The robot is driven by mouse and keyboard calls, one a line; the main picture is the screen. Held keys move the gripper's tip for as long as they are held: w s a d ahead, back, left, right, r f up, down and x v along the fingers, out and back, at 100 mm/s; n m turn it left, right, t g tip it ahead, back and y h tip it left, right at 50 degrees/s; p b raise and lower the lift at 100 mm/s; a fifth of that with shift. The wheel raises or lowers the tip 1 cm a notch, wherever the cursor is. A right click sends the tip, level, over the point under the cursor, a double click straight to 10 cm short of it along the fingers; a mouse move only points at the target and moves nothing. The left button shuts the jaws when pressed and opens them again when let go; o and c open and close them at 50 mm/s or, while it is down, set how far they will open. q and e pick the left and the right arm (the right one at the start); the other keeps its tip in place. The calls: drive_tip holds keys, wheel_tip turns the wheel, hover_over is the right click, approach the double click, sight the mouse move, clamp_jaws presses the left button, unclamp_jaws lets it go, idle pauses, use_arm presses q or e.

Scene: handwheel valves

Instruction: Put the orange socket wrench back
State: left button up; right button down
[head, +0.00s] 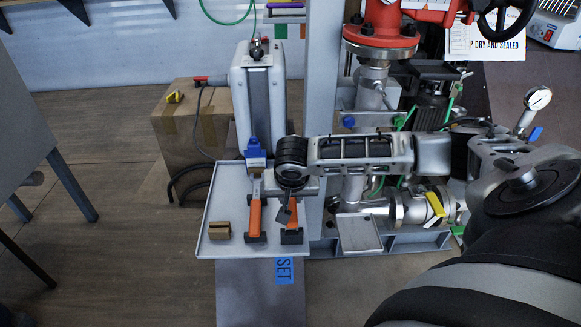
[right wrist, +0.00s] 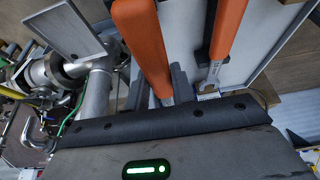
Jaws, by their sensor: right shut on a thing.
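My right gripper (head: 285,208) points down over the right part of the grey tray (head: 222,190). It is shut on the orange socket wrench (head: 292,214), whose orange handle fills the upper middle of the right wrist view (right wrist: 143,45). The gripper covers the wrench's upper part in the head view. The wrench's lower end is at a black holder (head: 291,237) on the tray; I cannot tell whether it is fully seated. My left gripper is not in view.
A second orange-handled tool (head: 255,216) lies close by on the left. The grey post (head: 318,90) and valve pipework (head: 375,205) stand close on the right.

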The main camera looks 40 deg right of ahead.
drive_tip(key=shift+f+b, duration=0.8)
drive_tip(key=shift+f, duration=0.95)
drive_tip(key=c, duration=0.6)
unclamp_jaws()
drive_tip(key=shift+s, duration=0.1)
drive_tip(key=shift+c, duration=0.2)
